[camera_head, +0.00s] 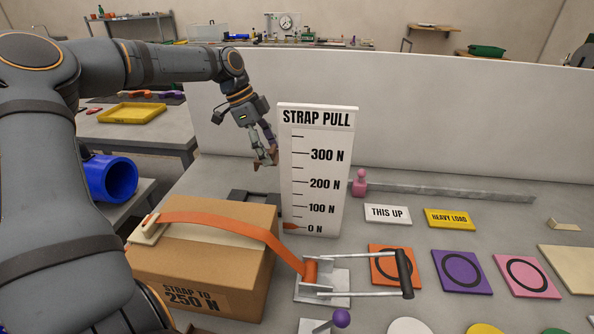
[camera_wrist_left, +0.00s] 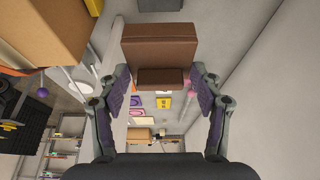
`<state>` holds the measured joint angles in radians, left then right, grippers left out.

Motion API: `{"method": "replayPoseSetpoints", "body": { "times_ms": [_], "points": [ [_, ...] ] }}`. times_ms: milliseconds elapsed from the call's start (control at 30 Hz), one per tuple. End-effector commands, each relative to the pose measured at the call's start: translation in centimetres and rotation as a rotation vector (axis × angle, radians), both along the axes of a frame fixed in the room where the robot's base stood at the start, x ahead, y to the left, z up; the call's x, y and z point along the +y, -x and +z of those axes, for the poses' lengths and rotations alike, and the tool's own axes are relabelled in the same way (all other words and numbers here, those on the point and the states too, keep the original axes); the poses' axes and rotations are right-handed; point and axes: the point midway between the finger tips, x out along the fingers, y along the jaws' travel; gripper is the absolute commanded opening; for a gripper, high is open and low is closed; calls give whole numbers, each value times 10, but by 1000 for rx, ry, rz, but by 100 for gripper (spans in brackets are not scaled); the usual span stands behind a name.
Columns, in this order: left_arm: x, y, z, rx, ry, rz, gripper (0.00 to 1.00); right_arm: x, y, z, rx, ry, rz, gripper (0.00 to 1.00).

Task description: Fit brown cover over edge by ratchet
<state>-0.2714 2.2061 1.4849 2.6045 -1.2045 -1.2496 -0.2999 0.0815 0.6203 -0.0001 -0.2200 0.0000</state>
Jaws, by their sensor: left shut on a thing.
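My left gripper (camera_head: 268,152) is above the bench, left of the strap pull gauge and behind the carton. In the left wrist view its fingers (camera_wrist_left: 161,86) are shut on the brown cover (camera_wrist_left: 160,50), an angled brown piece that sticks out past the fingertips. In the head view only a small brown part shows at the fingertips. The cardboard carton (camera_head: 228,255) has an orange strap (camera_head: 235,223) over its top, running down to the ratchet (camera_head: 322,278) on the right. A cream corner piece (camera_head: 147,229) sits under the strap at the carton's left edge. My right gripper is out of view.
The strap pull gauge (camera_head: 316,170) stands close to the right of my left gripper, its pointer near 0 N. Label plates and coloured tiles (camera_head: 462,271) lie on the right of the bench. A white partition (camera_head: 440,120) runs behind.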

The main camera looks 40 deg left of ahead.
Motion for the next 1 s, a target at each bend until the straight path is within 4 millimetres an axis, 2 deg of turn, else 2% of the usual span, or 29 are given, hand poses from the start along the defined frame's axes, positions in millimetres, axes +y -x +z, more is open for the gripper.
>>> {"method": "replayPoseSetpoints", "body": {
  "times_ms": [33,100,167,533,633,800,1000],
  "points": [
    [0,0,-32,0,0,0,39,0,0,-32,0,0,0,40],
    [0,0,-48,0,0,0,39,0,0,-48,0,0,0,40],
    [0,0,-56,-1,0,0,39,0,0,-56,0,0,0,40],
    [0,0,-56,1,0,0,39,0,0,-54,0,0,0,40],
    [0,0,-68,2,2,0,39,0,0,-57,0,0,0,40],
    [0,0,-100,3,3,1,39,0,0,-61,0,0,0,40],
    [0,0,-110,1,0,0,39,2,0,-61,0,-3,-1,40]
  ]
}}
